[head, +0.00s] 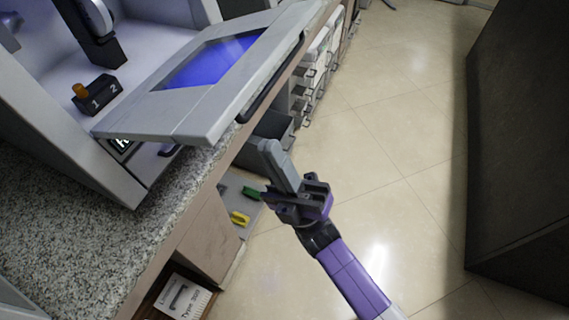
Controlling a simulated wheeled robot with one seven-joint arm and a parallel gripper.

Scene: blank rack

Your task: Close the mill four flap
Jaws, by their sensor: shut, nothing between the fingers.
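The mill's flap (205,119) is a light grey panel with a blue window, in the upper left of the head view. It hangs open, sticking out from the mill (62,160) over the counter edge, with a dark bar handle (272,83) along its outer side. My gripper (268,150) is shut and empty. It is over the floor to the right of the flap's near corner and appears apart from it. A label on the mill's front is partly hidden under the flap, so its number cannot be read.
A speckled counter (60,235) runs below the mill. A black block marked 1 and 2 (97,92) sits inside the mill. Open drawers and bins (310,75) lie along the counter front. A dark cabinet (520,150) stands at right, with clear tiled floor (385,130) between.

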